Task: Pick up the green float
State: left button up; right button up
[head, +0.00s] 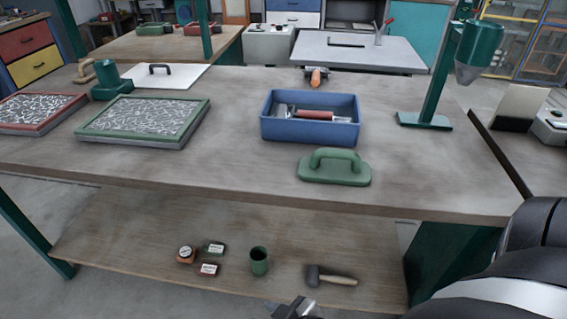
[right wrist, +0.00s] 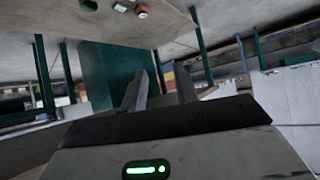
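The green float (head: 335,172) lies flat near the front edge of the workbench, right of centre, its arched green handle on top. It does not show in the right wrist view. My right arm comes in from the lower right of the head view. Its gripper tip (head: 295,309) shows at the bottom edge, low in front of the bench and well apart from the float. In the right wrist view the two fingers of my right gripper (right wrist: 162,88) stand apart with nothing between them. My left gripper is not in view.
A blue tray (head: 310,132) with tools stands behind the float. A green-framed panel (head: 145,118) lies left, and a green stand (head: 430,118) rises at right. The lower shelf (head: 130,235) holds a green cup (head: 259,261) and a hammer (head: 330,277). The bench left of the float is clear.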

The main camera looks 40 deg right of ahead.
aim_at(339, 165)
jog(key=u, duration=1.45)
jog(key=i, duration=1.1)
jog(key=z, duration=3)
